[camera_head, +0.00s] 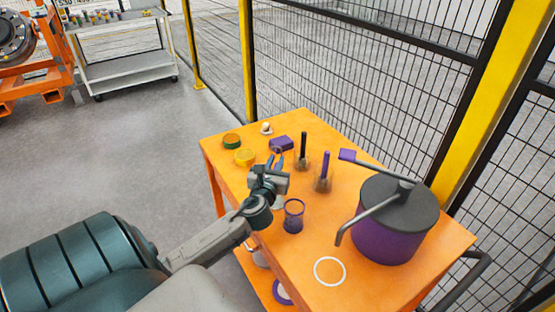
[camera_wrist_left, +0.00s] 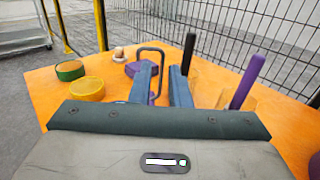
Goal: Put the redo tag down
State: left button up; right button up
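I cannot make out a thing that is clearly the redo tag. My left gripper (camera_head: 276,158) is over the orange table, its fingers pointing toward the far side. In the left wrist view its two blue fingers (camera_wrist_left: 163,83) stand apart, with nothing clearly held between them. A purple block (camera_head: 282,143) is just beyond the fingertips. In the left wrist view this purple block (camera_wrist_left: 132,68) shows behind the left finger, with a dark loop (camera_wrist_left: 150,48) rising there. The fingers hide part of it. My right gripper is not in view.
On the orange table (camera_head: 370,290) stand a green round tin (camera_head: 231,141), a yellow tin (camera_head: 244,157), dark and purple handled tools (camera_head: 304,145), a purple cup (camera_head: 293,218), a white ring (camera_head: 329,271) and a large purple pot (camera_head: 385,240). Mesh fence (camera_head: 400,100) runs behind.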

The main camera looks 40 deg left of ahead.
pick_arm(q)
jog(key=p+x, duration=0.1)
jog(key=x, duration=0.6)
jog(key=shift+w+f+p, duration=0.3)
jog(key=shift+w+p, duration=0.05)
jog(key=shift+w, duration=0.1)
jog(key=shift+s+r, duration=0.1)
grip_shut()
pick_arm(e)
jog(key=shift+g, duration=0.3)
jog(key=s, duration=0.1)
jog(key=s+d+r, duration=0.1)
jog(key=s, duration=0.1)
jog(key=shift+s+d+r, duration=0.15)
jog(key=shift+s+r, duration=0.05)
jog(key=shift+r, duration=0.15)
